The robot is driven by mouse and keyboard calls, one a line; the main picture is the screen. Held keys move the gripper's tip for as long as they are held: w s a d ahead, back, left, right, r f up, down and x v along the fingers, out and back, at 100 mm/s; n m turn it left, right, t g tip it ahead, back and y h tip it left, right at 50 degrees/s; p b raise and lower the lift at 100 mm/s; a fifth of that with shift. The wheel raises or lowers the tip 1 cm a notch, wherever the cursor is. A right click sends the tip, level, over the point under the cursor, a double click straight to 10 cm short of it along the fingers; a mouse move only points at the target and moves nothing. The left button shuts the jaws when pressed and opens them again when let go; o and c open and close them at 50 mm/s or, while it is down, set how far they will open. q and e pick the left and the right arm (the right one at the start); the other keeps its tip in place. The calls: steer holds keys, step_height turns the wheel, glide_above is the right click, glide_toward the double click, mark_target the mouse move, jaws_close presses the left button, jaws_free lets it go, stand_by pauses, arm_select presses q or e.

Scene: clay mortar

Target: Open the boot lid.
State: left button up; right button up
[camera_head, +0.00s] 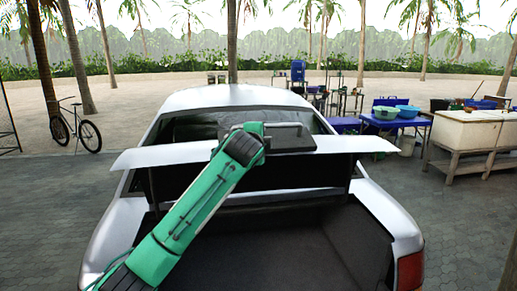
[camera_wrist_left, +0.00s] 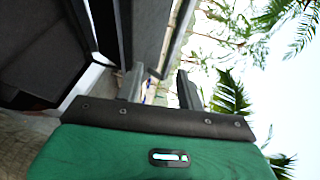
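The white car's boot lid (camera_head: 345,144) stands raised in the head view, seen almost edge-on as a wide white strip. The dark boot interior (camera_head: 290,240) shows open below it. My right gripper is not in view.
The car's roof (camera_head: 235,97) is beyond the lid. A bicycle (camera_head: 76,128) stands at the left. A blue table (camera_head: 395,121) with basins and a white counter (camera_head: 470,130) stand at the right. Paved ground beside the car is clear.

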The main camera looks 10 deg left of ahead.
arm_select(q)
steer(key=b+v, duration=0.1)
steer(key=v, duration=0.2)
steer(key=shift+s, duration=0.2)
